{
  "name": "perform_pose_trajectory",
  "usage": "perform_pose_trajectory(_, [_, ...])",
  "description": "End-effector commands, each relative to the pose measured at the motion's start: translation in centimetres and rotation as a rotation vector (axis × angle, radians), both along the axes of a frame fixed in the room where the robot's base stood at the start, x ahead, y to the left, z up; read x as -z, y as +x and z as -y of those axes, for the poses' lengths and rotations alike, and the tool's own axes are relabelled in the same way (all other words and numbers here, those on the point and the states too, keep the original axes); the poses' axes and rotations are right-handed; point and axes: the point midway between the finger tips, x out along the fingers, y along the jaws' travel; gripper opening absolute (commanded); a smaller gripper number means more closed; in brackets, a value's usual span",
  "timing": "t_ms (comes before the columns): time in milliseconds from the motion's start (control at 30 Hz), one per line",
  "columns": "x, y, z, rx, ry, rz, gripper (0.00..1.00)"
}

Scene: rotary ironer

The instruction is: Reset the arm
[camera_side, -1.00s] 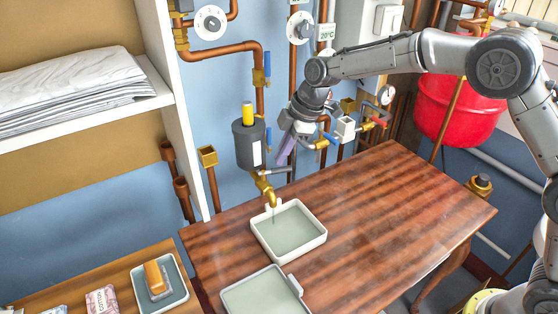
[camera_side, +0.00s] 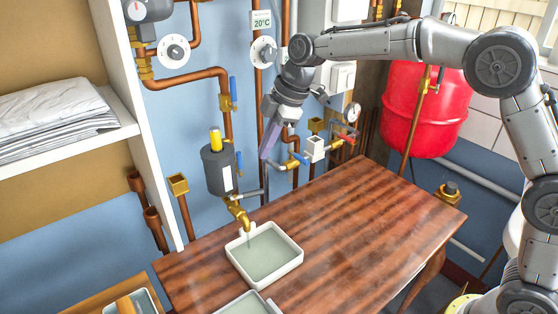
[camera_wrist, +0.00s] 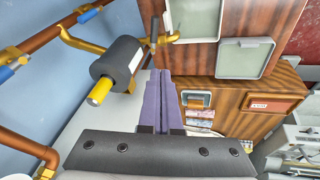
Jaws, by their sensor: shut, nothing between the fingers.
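My gripper (camera_side: 268,146) hangs from my arm in front of the blue wall, above the back edge of the wooden table. Its purple fingers point down and are shut with nothing between them. In the wrist view the fingers (camera_wrist: 161,80) lie side by side in the middle. The gripper is to the right of the dark grey cylinder with a yellow top (camera_side: 218,170) and apart from it. That cylinder also shows left of the fingers in the wrist view (camera_wrist: 117,64).
A white-rimmed tray (camera_side: 296,259) stands on the wooden table (camera_side: 350,215) below a brass tap (camera_side: 238,212). Copper pipes (camera_side: 258,100) and valves line the wall close to my gripper. A red tank (camera_side: 420,110) hangs at right. The table's right part is clear.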

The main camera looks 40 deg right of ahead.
Motion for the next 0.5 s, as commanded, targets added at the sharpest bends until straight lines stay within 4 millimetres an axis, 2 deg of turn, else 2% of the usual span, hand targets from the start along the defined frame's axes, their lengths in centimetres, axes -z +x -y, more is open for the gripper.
perform_pose_trajectory(67, [-2.5, -0.2, 0.6, 0.011, 0.009, 0.047, 0.00])
perform_pose_trajectory(167, [-6.4, -2.0, 2.1, 0.031, 0.015, 0.108, 0.00])
perform_pose_trajectory(300, [-10.5, -7.3, 4.9, 0.101, 0.015, 0.168, 0.00])
perform_pose_trajectory(400, [-12.0, -11.7, 6.8, 0.197, 0.027, 0.186, 0.00])
perform_pose_trajectory(500, [-12.4, -16.4, 8.6, 0.317, 0.048, 0.194, 0.00])
